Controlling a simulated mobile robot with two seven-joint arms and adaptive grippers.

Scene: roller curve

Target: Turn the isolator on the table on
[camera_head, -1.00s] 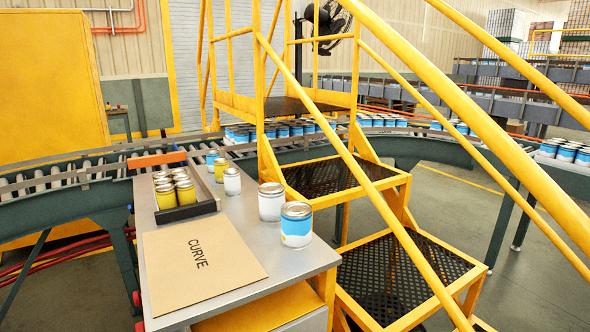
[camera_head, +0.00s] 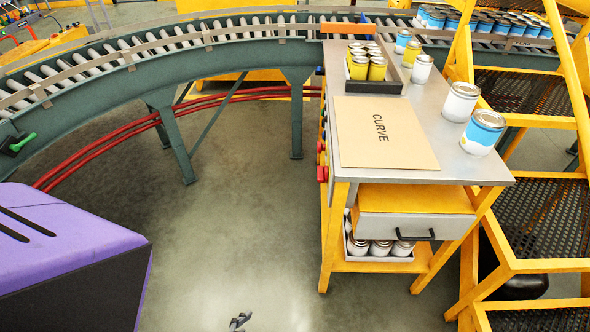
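The steel-topped table (camera_head: 455,158) with yellow legs stands right of centre. Small red knob-like parts (camera_head: 321,173) sit along its left side. They are seen edge-on, so I cannot tell which is the isolator or its position. Nothing on the tabletop clearly looks like an isolator. A small grey piece at the bottom edge, left of centre, looks like the tip of my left gripper (camera_head: 240,321). It is apart from the table and mostly cut off, so its opening cannot be read. My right gripper is not in view.
A cardboard sheet marked CURVE (camera_head: 385,132), yellow cans (camera_head: 377,69) and a blue-white can (camera_head: 483,132) are on the table. A roller conveyor (camera_head: 165,50) curves behind. Yellow stairs (camera_head: 535,215) stand right. A purple body (camera_head: 65,255) fills the lower left. Floor between is clear.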

